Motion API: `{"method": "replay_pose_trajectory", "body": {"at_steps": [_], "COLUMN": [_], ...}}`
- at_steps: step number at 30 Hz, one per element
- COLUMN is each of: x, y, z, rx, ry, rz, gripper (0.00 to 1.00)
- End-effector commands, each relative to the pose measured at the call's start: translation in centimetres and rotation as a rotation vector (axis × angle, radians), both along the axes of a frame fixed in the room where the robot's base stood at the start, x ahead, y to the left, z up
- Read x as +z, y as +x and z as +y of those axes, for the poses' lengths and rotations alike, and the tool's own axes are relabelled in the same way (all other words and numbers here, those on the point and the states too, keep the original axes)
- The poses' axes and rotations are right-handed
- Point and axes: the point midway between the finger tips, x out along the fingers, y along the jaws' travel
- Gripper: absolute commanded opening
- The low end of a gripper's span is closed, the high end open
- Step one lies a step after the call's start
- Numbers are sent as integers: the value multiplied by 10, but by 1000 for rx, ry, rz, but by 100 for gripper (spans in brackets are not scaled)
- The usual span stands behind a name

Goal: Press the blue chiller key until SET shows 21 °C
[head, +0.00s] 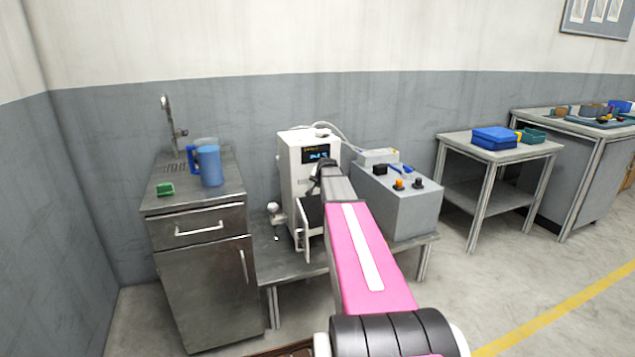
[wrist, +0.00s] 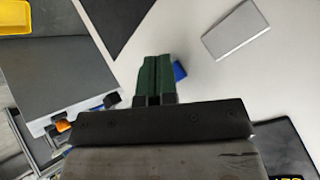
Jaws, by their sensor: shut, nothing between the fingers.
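The chiller (head: 300,190) is a white upright unit on a low bench, with a dark display (head: 316,155) near its top. The display has small orange characters and larger blue digits, too small to read surely. In the wrist view, the blue key (wrist: 180,71) shows on the pale front just right of my gripper's fingertips, partly hidden by them. My gripper (wrist: 153,60) has green fingers, shut together and empty, pointing at this front. I cannot tell whether they touch the key. In the head view my arm hides the fingers and key.
A grey box (head: 405,210) with orange and black knobs stands right of the chiller. Left is a metal cabinet (head: 200,222) with a blue jug (head: 209,166) and a green item (head: 165,189). A table (head: 545,147) with blue boxes stands further right.

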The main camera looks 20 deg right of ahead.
Motion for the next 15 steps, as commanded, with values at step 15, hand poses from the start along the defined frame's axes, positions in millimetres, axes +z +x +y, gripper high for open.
{"method": "replay_pose_trajectory", "body": {"at_steps": [15], "x": [0], "y": [6], "z": [0], "rx": [0], "ry": [0], "rz": [0], "gripper": [0]}}
